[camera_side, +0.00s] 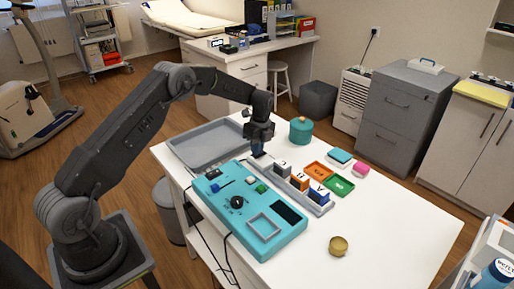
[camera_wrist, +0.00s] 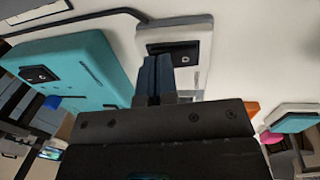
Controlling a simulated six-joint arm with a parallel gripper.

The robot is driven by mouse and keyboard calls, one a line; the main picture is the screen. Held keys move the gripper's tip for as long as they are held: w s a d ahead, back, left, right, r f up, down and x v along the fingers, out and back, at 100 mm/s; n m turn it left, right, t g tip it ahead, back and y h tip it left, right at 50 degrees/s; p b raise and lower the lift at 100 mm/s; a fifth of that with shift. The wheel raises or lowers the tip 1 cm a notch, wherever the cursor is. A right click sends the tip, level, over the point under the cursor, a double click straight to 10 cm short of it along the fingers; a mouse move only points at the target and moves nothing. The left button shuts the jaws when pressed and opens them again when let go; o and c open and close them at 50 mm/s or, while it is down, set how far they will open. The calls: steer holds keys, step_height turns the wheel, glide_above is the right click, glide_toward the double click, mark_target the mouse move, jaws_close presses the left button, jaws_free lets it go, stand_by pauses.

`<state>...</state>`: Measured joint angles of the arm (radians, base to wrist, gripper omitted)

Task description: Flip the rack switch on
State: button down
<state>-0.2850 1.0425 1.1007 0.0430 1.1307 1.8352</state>
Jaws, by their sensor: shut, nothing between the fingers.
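The grey rack (camera_side: 322,208) lies on the white table along the far side of a teal console (camera_side: 290,236). It carries several upright blocks. In the wrist view its pale end (camera_wrist: 146,36) bears a black plate with a small light mark, which looks like the rack switch (camera_wrist: 183,48). My fingers hide part of that plate, and I cannot tell its position. My gripper (camera_side: 257,152) is shut and empty, pointing down at the rack's far-left end. Its blue-grey fingertips (camera_wrist: 157,62) appear right at the plate in the wrist view; I cannot tell whether they touch.
The console has a black knob (camera_side: 236,202) and a green button (camera_side: 261,188). A grey tray (camera_side: 182,151) lies behind my gripper. A teal pot (camera_side: 301,130), orange and green trays and a brass-coloured pot (camera_side: 338,245) stand nearby. The table's right front is clear.

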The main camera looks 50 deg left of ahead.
steer(key=shift+s+f, duration=0.2)
steer(key=shift+f, duration=0.2)
steer(key=shift+w+r, duration=0.15)
steer(key=shift+w, duration=0.65)
steer(key=shift+r, duration=0.1)
step_height(320, 180, up, 14)
steer(key=w, duration=0.2)
